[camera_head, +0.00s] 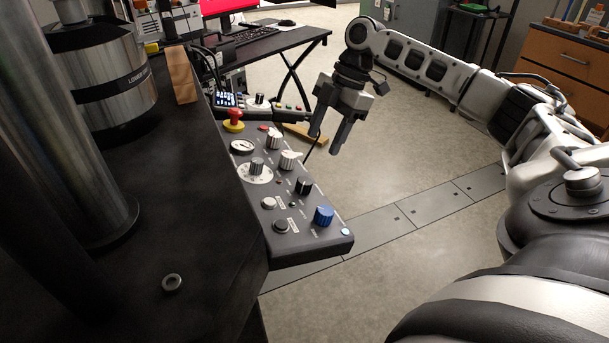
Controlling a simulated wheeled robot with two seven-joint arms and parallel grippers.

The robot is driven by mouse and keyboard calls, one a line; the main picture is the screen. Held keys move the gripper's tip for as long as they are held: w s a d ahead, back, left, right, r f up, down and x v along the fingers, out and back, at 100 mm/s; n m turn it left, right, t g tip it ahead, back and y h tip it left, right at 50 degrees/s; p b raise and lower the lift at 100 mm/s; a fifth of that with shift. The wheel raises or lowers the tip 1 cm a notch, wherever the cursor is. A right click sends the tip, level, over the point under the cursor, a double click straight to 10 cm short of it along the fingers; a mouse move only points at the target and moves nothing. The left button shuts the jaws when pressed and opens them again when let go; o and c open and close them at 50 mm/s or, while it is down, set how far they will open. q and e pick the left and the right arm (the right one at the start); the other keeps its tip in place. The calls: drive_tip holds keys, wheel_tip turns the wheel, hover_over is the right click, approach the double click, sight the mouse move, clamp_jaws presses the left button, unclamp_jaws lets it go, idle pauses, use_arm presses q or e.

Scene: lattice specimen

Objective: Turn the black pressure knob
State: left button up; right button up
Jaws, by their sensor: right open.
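A dark control panel (262,210) juts from the machine near the middle of the head view. A black knob (304,186) stands on its right half, between a white-capped knob (290,160) and a larger blue knob (324,215). The labels are too small to read. My right gripper (328,142) hangs to the right of the panel's far part, fingers pointing down. It is open and empty, apart from the black knob and farther back. My left gripper is not in view.
A red emergency button (234,117) on a yellow base stands at the panel's far end. Large metal columns (60,150) rise on the dark machine table at left. A desk with a keyboard (250,34) is behind. The floor right of the panel is clear.

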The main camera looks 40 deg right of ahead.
sight(306, 180)
drive_tip(key=x, duration=1.1)
drive_tip(key=shift+f, duration=0.15)
drive_tip(key=c, duration=1)
